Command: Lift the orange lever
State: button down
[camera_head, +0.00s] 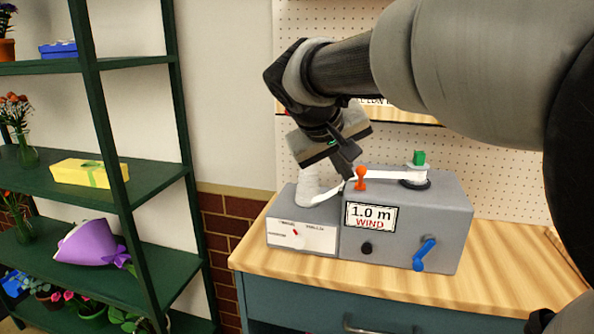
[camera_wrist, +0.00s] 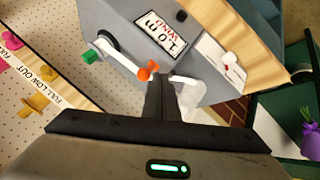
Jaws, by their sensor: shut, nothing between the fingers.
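The orange lever (camera_head: 361,178) stands up from the top of a grey machine (camera_head: 452,217) on the workbench, in front of a white ribbon strip. In the wrist view the orange lever (camera_wrist: 149,70) is just left of the fingertips. My gripper (camera_head: 352,176) is shut and empty. Its tips are close beside the lever, a little behind and left of it; I cannot tell if they touch. It also shows in the wrist view (camera_wrist: 164,76). The machine carries a sign reading "1.0 m WIND" (camera_head: 371,218).
A blue crank (camera_head: 424,254) and a black knob (camera_head: 366,248) are on the machine's front. A green knob (camera_head: 419,158) stands at its right. A white roll (camera_head: 312,187) is at its left. The wooden bench top (camera_head: 510,265) is clear at right. A green shelf (camera_head: 150,190) stands left.

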jog(key=shift+d+r, duration=0.1)
jog(key=shift+d, duration=0.1)
dwell(0.3)
jog(key=shift+w+d+r+p, duration=0.1)
jog(key=shift+w+r+p, duration=0.15)
jog(key=shift+p, duration=0.85)
